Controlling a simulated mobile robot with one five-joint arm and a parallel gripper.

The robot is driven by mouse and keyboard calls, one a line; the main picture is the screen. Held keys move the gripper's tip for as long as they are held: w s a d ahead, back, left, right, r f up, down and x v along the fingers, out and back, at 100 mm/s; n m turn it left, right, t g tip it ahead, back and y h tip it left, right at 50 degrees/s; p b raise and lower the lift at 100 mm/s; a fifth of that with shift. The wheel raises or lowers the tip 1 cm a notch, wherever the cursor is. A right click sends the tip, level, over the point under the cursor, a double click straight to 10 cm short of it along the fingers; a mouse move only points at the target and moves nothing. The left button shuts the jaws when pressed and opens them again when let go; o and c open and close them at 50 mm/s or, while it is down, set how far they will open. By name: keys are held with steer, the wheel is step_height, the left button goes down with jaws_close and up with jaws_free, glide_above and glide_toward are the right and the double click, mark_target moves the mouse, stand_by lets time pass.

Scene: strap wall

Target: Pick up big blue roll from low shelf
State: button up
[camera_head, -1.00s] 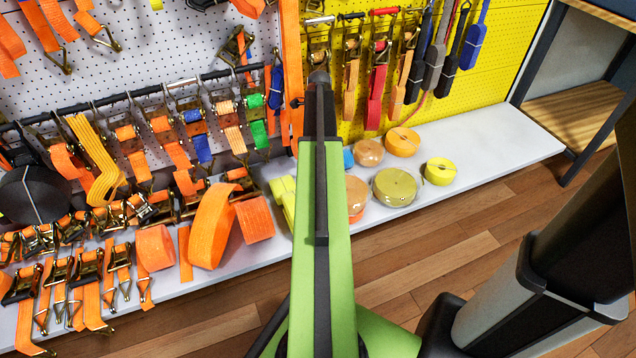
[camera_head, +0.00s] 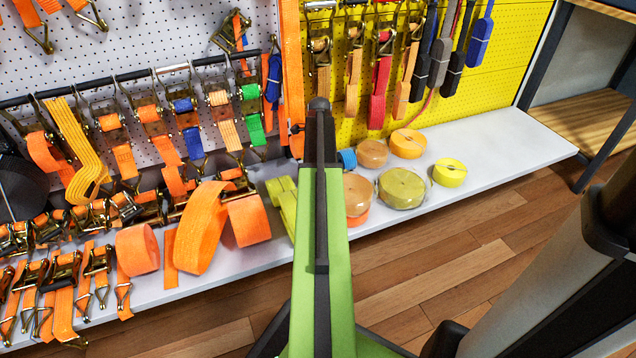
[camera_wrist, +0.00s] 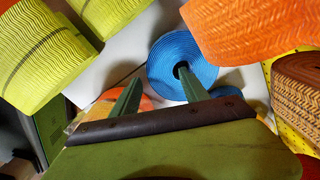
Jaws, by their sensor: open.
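The blue roll (camera_head: 347,160) lies on the low white shelf (camera_head: 500,160). In the head view only its right part shows beside my green arm. In the wrist view the blue roll (camera_wrist: 163,55) is near the middle, with its dark centre hole facing me. My gripper (camera_wrist: 158,76) shows there as two green fingers, spread apart with nothing between them. The right fingertip overlaps the roll's hole in the picture; I cannot tell whether it touches. The left fingertip is to the left of the roll. In the head view my gripper is hidden behind the arm.
Yellow rolls (camera_wrist: 40,55) stand on the left and a large orange roll (camera_wrist: 235,30) on the right, close around the blue one. More orange and yellow rolls (camera_head: 402,188) sit farther right on the shelf. Ratchet straps (camera_head: 190,110) hang on the wall above.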

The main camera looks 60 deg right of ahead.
step_height(320, 180, down, 5)
steer(key=b, duration=0.3)
steer(key=shift+d+r+b, duration=0.15)
steer(key=shift+b, duration=0.2)
steer(key=shift+r, duration=0.2)
jaws_close()
